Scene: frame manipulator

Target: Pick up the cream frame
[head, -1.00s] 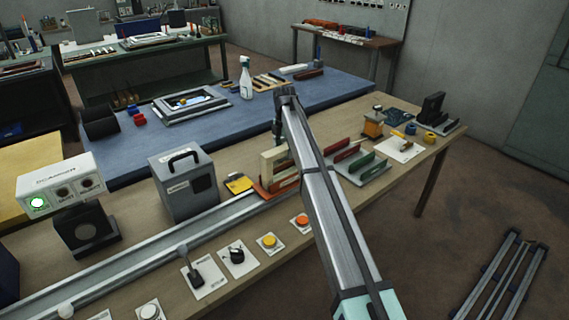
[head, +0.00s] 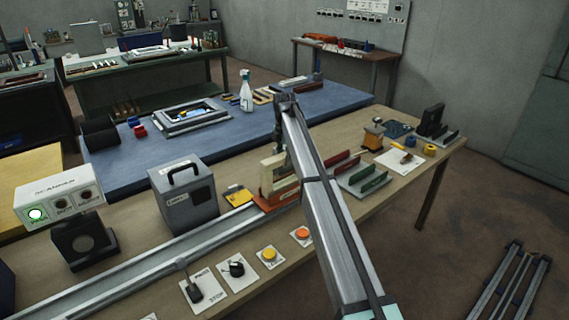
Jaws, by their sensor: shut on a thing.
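The cream frame (head: 267,172) stands upright in the reddish-brown holder (head: 262,204) on the wooden bench, left of my arm. Its right part is hidden behind my arm. My gripper (head: 279,153) points down at the frame's top edge from above and is shut on it. The fingertips are small, dark and partly hidden, so the exact contact does not show. I cannot tell any gap between the frame and its holder.
Red and green frames (head: 372,184) stand in a grey rack to the right. A grey box with a handle (head: 183,192) and a metal rail (head: 150,262) lie left. Buttons and levers line the bench front. A spray bottle (head: 246,92) stands on the blue table behind.

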